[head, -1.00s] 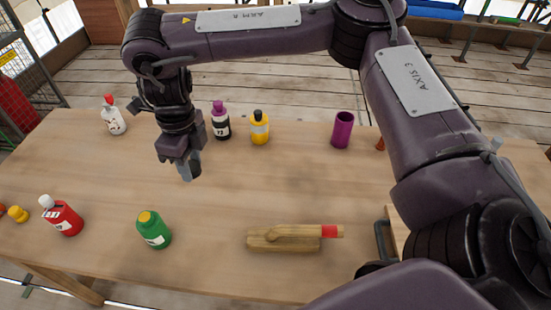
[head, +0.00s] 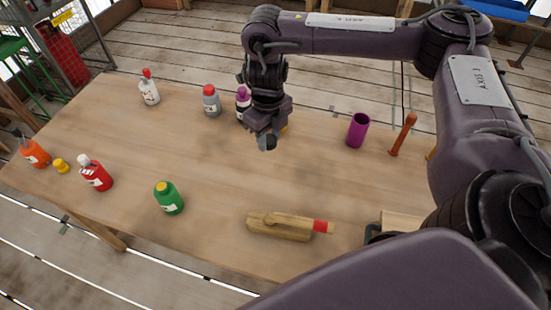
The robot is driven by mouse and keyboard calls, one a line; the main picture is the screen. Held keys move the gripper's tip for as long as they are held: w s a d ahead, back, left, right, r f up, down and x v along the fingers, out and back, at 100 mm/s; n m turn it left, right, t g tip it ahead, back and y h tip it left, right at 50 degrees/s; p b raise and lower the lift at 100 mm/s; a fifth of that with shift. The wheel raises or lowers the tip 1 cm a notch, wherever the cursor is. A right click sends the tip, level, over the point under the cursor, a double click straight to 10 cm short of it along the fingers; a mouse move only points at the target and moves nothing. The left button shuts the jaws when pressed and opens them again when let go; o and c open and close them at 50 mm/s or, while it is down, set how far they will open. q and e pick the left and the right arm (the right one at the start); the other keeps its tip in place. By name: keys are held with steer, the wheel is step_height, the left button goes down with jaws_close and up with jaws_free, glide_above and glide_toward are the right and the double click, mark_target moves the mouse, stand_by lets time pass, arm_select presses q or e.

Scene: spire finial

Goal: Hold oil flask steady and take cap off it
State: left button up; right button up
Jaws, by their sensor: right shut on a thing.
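The labels are too small to read, so I cannot tell which bottle is the oil flask. In the head view are a green bottle with a yellow cap (head: 170,201), a red one with a white cap (head: 98,177), an orange one (head: 36,154), a white one with a red cap (head: 150,92), a grey one with a red cap (head: 211,104) and a purple-capped one (head: 242,104). A small yellow piece (head: 61,166) lies by the orange bottle. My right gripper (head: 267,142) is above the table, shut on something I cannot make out. It mostly hides a yellow bottle. My left gripper is out of view.
A purple cup (head: 357,130) and an upright orange-brown stick (head: 404,134) stand at the back right of the wooden table (head: 215,160). A wooden clamp-like piece with a red end (head: 282,226) lies at the front. The table's middle is clear.

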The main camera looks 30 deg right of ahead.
steer(key=b, duration=0.4)
glide_above(270, 182)
step_height(270, 182, down, 14)
steer(key=shift+r, duration=0.1)
step_height(270, 182, down, 3)
steer(key=shift+r+b, duration=0.15)
steer(key=shift+b, duration=0.4)
steer(key=shift+d+f, duration=0.1)
steer(key=shift+f, duration=0.3)
steer(key=shift+f+b, duration=0.2)
steer(key=shift+b, duration=0.1)
steer(key=o, duration=1.1)
steer(key=shift+c, duration=0.2)
